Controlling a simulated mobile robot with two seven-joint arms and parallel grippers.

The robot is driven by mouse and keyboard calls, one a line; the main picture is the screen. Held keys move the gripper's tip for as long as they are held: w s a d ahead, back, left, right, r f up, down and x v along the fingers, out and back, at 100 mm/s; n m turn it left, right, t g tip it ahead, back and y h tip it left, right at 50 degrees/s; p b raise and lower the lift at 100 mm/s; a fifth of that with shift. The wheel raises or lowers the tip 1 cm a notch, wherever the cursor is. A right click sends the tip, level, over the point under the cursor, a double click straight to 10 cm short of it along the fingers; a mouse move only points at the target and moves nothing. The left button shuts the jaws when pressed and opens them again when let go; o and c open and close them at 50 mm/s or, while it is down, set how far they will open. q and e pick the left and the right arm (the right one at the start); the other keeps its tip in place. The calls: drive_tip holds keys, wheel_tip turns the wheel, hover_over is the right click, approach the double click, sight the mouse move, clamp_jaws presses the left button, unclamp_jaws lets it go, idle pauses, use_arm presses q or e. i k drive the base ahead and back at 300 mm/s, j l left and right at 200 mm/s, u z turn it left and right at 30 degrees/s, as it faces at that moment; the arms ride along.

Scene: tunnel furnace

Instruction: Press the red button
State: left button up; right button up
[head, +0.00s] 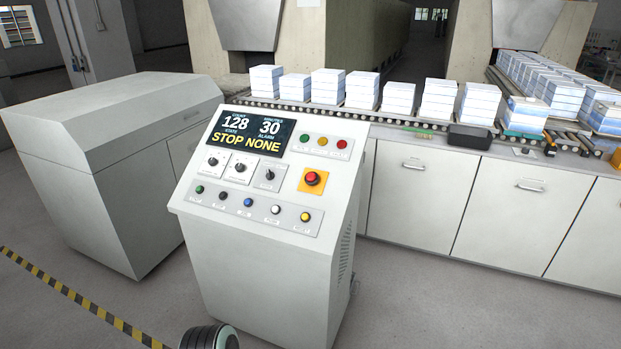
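A red mushroom-shaped button (312,178) sits on a yellow square plate (314,187) on the sloped face of the grey control console (255,265). Nothing covers it. A small red light or button (341,145) is at the right end of a row with a green and a yellow one, above the mushroom button. The console display (248,133) reads 128, 30 and "STOP NONE". A rounded dark and light part, probably of my own arm, shows at the bottom edge, left of centre. No gripper fingers are seen, and nothing touches the console.
A row of coloured buttons (248,202) and several black knobs (239,168) share the panel. A grey cabinet (120,170) stands left. Behind runs a roller conveyor with white-blue stacks (438,99) above cabinets (415,200). Yellow-black floor tape (75,295) crosses the lower left. Floor at lower right is clear.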

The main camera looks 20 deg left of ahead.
sight(310, 177)
drive_tip(key=i+j, duration=0.1)
drive_tip(key=j, duration=0.4)
drive_tip(key=i+j, duration=0.1)
drive_tip(key=j, duration=0.35)
drive_tip(key=i+j, duration=0.1)
drive_tip(key=j, duration=0.4)
drive_tip(key=i+j, duration=0.15)
drive_tip(key=j, duration=0.35)
